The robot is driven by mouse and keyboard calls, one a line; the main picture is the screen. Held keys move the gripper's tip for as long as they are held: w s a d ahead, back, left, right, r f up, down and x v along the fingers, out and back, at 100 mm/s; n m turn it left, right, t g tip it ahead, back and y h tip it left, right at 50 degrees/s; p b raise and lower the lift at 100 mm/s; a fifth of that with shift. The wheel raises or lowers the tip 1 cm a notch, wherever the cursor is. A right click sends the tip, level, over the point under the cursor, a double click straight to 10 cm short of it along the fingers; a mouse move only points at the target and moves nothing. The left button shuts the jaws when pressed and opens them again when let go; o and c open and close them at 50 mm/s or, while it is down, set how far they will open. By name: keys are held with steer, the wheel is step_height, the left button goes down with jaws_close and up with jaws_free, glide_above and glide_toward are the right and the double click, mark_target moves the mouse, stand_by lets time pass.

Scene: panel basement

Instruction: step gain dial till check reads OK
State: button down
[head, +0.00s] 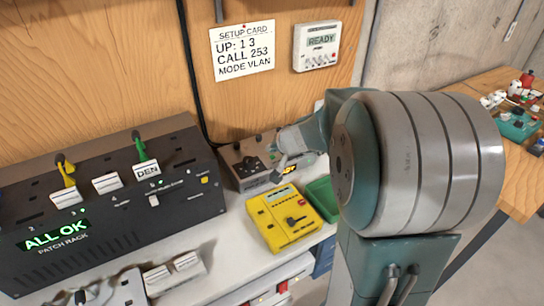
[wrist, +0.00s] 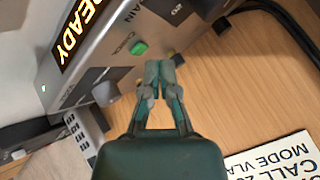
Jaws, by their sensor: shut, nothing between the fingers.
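The grey gain unit (head: 232,163) stands against the wooden back panel, partly behind my arm in the head view. In the wrist view its tilted face (wrist: 112,65) shows an amber display (wrist: 76,32) reading READY. A green button (wrist: 138,48) sits beside the CHECK label. The GAIN lettering is cut by the top edge, and I cannot make out the dial's setting. My gripper (wrist: 160,68) is shut and empty, its tips just beside the green button; contact cannot be told. In the head view my gripper (head: 278,172) is at the unit's right side.
A black patch rack (head: 110,205) reading ALL OK stands left, with yellow and green plugs. A yellow meter (head: 285,217) and a green tray (head: 322,198) lie in front. A setup card (head: 242,50) and a white READY box (head: 317,46) hang above. A black cable (wrist: 285,22) runs nearby.

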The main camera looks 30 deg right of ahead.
mark_target(273, 158)
steer(key=shift+d+f, duration=0.1)
steer(key=shift+f, duration=0.25)
steer(key=shift+f, duration=0.35)
stand_by(1.0)
steer(key=shift+r, duration=0.8)
steer(key=shift+r, duration=2.5)
